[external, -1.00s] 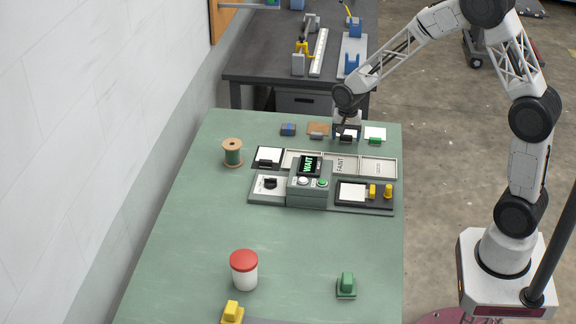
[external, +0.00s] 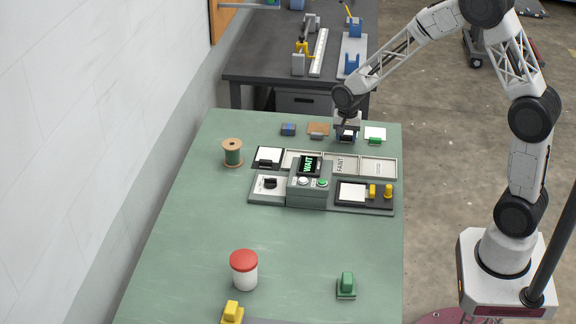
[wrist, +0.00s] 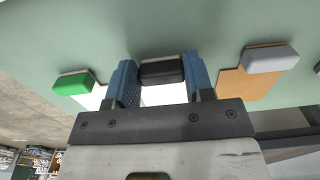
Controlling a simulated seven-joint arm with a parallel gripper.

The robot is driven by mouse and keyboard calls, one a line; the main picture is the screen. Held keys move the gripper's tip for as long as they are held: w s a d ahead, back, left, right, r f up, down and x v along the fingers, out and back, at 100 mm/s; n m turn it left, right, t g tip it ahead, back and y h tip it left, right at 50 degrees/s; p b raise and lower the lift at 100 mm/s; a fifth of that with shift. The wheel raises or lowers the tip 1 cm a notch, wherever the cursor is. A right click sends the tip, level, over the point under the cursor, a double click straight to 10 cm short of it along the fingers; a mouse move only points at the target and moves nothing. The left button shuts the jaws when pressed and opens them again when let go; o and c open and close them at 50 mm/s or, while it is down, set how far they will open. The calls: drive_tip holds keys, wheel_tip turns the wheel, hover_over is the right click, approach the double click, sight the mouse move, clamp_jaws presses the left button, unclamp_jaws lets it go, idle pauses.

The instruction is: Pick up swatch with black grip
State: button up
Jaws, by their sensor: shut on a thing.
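The swatch with the black grip (wrist: 162,71) is a white piece with a dark block along its edge. It lies between the blue-lined fingers of my gripper (wrist: 160,78) in the wrist view. My gripper is shut on the black grip. In the external view my gripper (external: 346,133) is low at the far right of the green table, and the swatch's black grip (external: 346,140) shows just under it. I cannot tell whether the swatch is clear of the table.
The green-grip white swatch (external: 375,134) is close on the right, the grey-grip tan swatch (external: 317,130) close on the left. A blue swatch (external: 288,129) lies farther left. The press (external: 308,188) and its trays (external: 378,168) stand nearer the camera, beside a thread spool (external: 232,152).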

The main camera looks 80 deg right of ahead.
drive_tip(key=shift+r, duration=0.15)
drive_tip(key=shift+r, duration=0.8)
drive_tip(key=shift+s+a+r, duration=0.15)
drive_tip(key=shift+s+r, duration=0.05)
drive_tip(key=shift+r, duration=0.7)
drive_tip(key=s+a, duration=0.2)
drive_tip(key=s, duration=0.2)
drive_tip(key=s+a+r, duration=0.1)
drive_tip(key=s+a, duration=0.2)
drive_tip(key=s, duration=0.2)
drive_tip(key=s+a, duration=0.2)
drive_tip(key=s, duration=0.2)
drive_tip(key=shift+s+a+r, duration=0.15)
drive_tip(key=shift+s+a, duration=0.1)
drive_tip(key=shift+a, duration=0.05)
